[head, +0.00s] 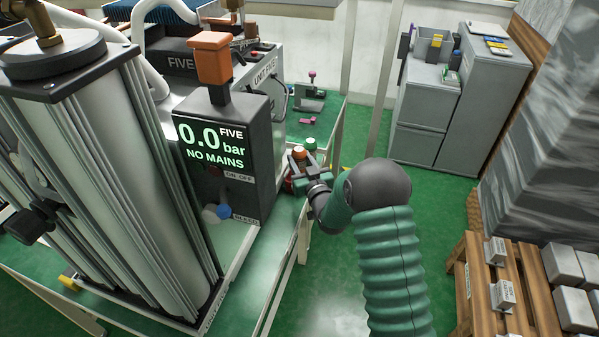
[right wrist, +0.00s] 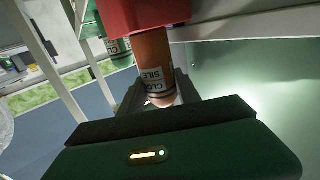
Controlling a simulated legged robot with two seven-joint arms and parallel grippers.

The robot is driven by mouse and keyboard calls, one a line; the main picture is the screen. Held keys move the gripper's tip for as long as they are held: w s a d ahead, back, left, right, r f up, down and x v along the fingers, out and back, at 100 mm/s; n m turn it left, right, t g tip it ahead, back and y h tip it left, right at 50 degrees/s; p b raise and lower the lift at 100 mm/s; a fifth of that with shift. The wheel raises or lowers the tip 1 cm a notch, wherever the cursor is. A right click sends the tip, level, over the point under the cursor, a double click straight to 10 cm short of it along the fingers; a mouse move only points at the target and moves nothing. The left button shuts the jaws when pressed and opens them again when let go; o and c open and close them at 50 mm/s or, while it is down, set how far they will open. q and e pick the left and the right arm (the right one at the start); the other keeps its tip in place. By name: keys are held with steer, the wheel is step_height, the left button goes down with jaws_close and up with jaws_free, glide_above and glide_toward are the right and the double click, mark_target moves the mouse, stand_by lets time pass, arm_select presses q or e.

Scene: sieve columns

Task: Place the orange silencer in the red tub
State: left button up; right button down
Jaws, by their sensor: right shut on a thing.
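The orange silencer (head: 299,152) shows as a small orange cap at the right edge of the machine in the head view. In the right wrist view the orange silencer (right wrist: 154,58) is a cylinder with a white label, partly readable. My right gripper (head: 311,178) is shut on it, and its fingers (right wrist: 158,96) lie on both sides of its near end. A red part, seemingly the red tub (right wrist: 148,14), is right at the silencer's far end; I cannot tell whether they touch. In the head view only a sliver of red shows beside the gripper. My left gripper is out of view.
A green cylinder (head: 309,144) stands close beside the silencer. The control box (head: 222,150), reading 0.0 bar, stands left of my gripper. A wooden pallet (head: 500,290) with grey blocks is at lower right. Grey cabinets (head: 425,110) stand behind.

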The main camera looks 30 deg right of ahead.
mark_target(301, 170)
step_height(301, 170, down, 4)
steer(key=shift+d+f+b, duration=0.1)
steer(key=shift+f+b, duration=0.05)
steer(key=shift+b, duration=0.25)
steer(key=c, duration=1.2)
jaws_free()
steer(key=shift+o, duration=0.3)
steer(key=shift+s, duration=0.1)
steer(key=v, duration=1.2)
steer(key=shift+p, duration=0.4)
